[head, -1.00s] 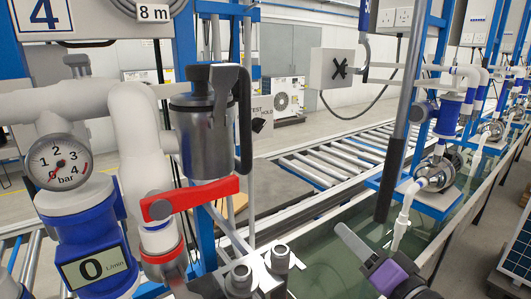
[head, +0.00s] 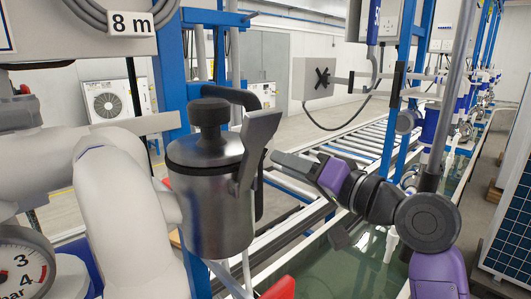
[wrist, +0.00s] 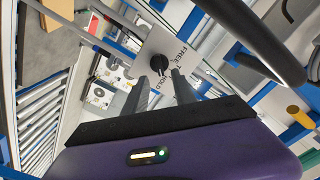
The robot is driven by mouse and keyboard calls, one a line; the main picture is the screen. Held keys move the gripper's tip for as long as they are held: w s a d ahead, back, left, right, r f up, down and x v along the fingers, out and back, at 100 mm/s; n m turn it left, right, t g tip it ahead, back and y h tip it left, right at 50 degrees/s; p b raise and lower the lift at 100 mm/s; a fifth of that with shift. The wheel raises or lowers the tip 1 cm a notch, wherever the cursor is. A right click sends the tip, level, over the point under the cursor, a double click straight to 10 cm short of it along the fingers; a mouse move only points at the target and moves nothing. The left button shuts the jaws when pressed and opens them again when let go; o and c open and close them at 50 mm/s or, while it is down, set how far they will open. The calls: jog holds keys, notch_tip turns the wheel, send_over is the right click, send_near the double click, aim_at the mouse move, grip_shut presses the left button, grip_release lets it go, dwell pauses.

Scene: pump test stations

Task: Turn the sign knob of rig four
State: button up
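In the wrist view a pale sign plate (wrist: 182,42) carries the words FREE, TEST and HOLD, partly covered. A round black knob (wrist: 157,64) sits on it. My gripper (wrist: 168,78) is open, with its two dark fingers apart and pointing at the plate. The left fingertip is close to the knob; I cannot tell whether they touch. In the head view my gripper (head: 280,158) points left, just right of the grey canister (head: 208,190).
White pipes (head: 125,215) and a pressure gauge (head: 18,272) stand at the left. A grey box with a black cross-shaped knob (head: 322,78) is behind my gripper. A roller conveyor (head: 350,142) and a water trough (head: 365,265) run along the right.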

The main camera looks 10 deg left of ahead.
jog(key=shift+p+x, duration=0.55)
jog(key=shift+x, duration=2.2)
grip_shut()
